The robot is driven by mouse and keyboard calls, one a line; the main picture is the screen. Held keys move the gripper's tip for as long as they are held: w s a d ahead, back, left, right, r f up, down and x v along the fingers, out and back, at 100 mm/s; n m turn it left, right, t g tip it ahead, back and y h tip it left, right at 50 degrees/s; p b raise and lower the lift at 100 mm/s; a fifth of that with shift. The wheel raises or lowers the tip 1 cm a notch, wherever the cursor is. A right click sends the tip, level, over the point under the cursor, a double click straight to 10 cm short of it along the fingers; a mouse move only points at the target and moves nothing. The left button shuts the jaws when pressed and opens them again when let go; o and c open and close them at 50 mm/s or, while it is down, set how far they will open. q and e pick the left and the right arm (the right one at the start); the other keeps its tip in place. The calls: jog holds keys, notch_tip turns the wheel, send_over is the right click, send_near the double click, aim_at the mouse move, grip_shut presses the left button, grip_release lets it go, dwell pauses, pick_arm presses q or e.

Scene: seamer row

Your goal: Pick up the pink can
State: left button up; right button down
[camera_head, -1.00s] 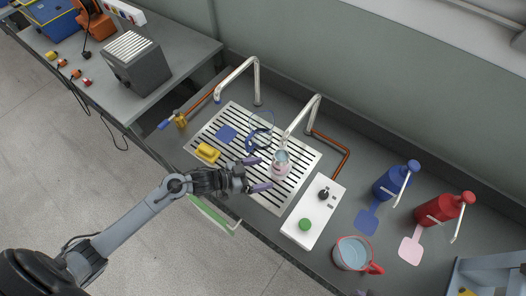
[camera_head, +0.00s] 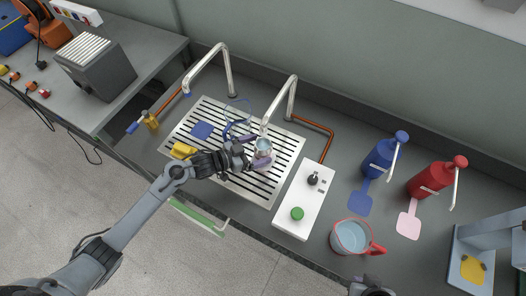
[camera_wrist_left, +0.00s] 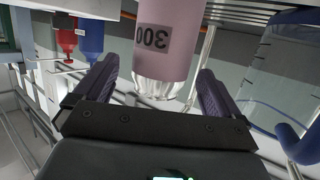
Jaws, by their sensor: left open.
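The pink can (camera_head: 263,147) stands on the slotted drain grate (camera_head: 215,115), under the tip of the right-hand metal spout. In the left wrist view the pink can (camera_wrist_left: 166,42) shows a dark "300" label, upside down in that picture. My left gripper (camera_head: 252,154) is open with its fingers on either side of the can. In the left wrist view the left gripper (camera_wrist_left: 155,90) shows gaps between both fingers and the can. The can's lower part is partly hidden by the fingers in the head view. Only a dark piece, perhaps of my right arm, shows at the bottom edge.
A white control box (camera_head: 304,197) with a green button stands right of the grate. A jug (camera_head: 349,237), a blue pump bottle (camera_head: 380,158) and a red pump bottle (camera_head: 430,178) stand further right. A yellow object (camera_head: 183,150) and a blue pad (camera_head: 202,130) lie on the grate.

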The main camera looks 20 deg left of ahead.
aim_at(268, 146)
pick_arm(q)
jog(key=shift+x, duration=2.4)
jog(key=shift+a, duration=0.1)
jog(key=c, duration=1.4)
jog(key=shift+r, duration=0.1)
